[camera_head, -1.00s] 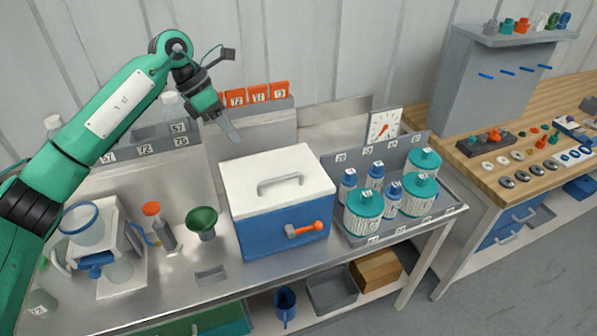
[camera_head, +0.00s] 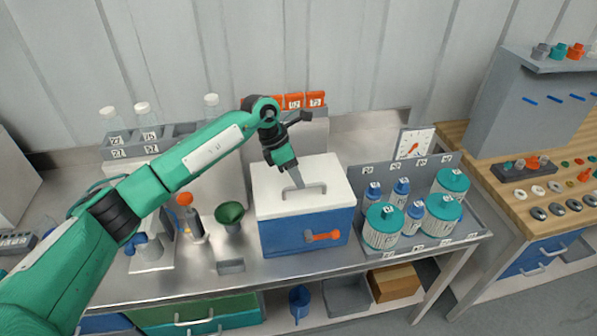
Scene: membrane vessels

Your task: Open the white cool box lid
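The cool box has a white lid (camera_head: 325,172) and a blue body (camera_head: 282,236), and stands on the steel bench. The lid lies flat and closed on the body. A grey bar handle (camera_head: 304,190) is on the lid's top. An orange latch (camera_head: 322,237) sits on the blue front face. My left gripper (camera_head: 297,183) points down over the lid, with its fingertips at the handle's left part. I cannot tell whether the fingers touch the handle, or whether they are open or shut. My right gripper is not in view.
A grey tray (camera_head: 470,237) with teal-lidded jars (camera_head: 383,226) and blue-capped bottles stands close on the box's right. A green funnel (camera_head: 230,214) stands on its left. Free bench shows in front.

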